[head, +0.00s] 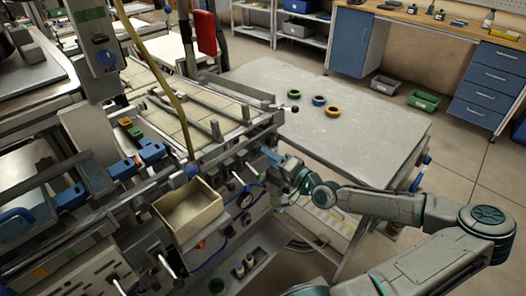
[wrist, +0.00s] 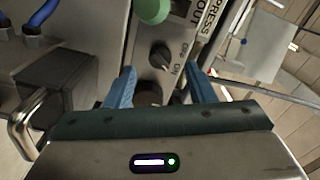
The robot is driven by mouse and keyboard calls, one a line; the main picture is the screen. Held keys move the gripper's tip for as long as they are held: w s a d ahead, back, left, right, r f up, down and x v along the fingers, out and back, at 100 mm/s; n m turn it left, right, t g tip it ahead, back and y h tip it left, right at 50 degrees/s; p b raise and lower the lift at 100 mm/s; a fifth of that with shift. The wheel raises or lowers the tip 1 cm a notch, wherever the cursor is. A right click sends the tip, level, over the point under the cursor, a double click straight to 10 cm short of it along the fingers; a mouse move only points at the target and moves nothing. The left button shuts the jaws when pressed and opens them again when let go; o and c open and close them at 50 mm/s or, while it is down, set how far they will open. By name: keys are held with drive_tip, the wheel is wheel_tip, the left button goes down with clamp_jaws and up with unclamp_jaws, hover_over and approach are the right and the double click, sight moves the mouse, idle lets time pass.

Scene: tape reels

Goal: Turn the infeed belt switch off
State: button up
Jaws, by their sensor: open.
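A dark rotary switch (wrist: 160,57) with ON and OFF lettering beside it shows in the wrist view, on a grey panel just beyond my fingertips. Which way it points is hard to tell, and no label naming it as the infeed belt switch is readable. A second dark round part (wrist: 148,92) sits nearer, between my fingers and partly hidden by my gripper body. My gripper (wrist: 161,82) is open, with one blue finger on each side and nothing held. In the head view my gripper (head: 271,157) is at the machine's front side, where the switch itself cannot be made out.
A green knob or button (wrist: 152,10) is above the switch, beside a white label (wrist: 207,18). A dark box (wrist: 62,88) is close on the left. An open tan bin (head: 188,212) is left of my gripper. A grey table (head: 370,135) carries tape reels (head: 319,101).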

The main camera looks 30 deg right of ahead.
sight(258, 150)
drive_tip(key=shift+x, duration=1.85)
drive_tip(key=c, duration=1)
